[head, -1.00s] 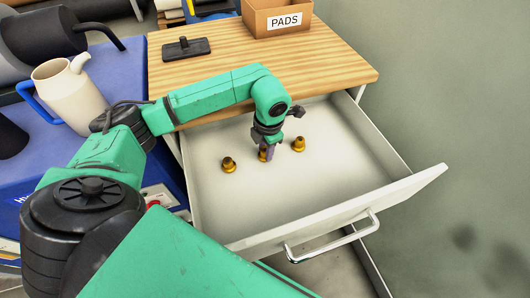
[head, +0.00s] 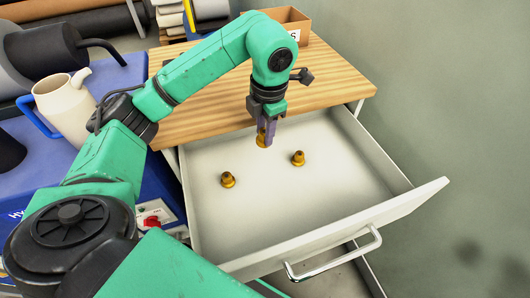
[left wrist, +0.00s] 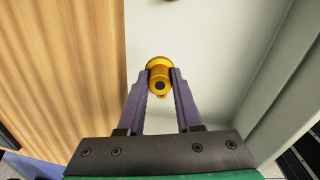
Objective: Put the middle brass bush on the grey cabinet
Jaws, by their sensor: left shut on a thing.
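The middle brass bush (head: 262,142) is held between the purple-grey fingertips of my left gripper (head: 264,134), raised above the open drawer near its back edge. The left wrist view also shows the bush (left wrist: 159,78) between both fingers. Two other brass bushes stand on the drawer floor, one at left (head: 228,180) and one at right (head: 298,158). The grey cabinet (head: 330,86) has a wood-grain top behind the gripper. My right gripper is not in view.
The open drawer (head: 290,205) has a front with a metal handle. A cardboard box (head: 292,24) stands at the back of the top, partly hidden by my arm. The top's right part is clear. A cream jug (head: 68,108) stands on the blue surface at left.

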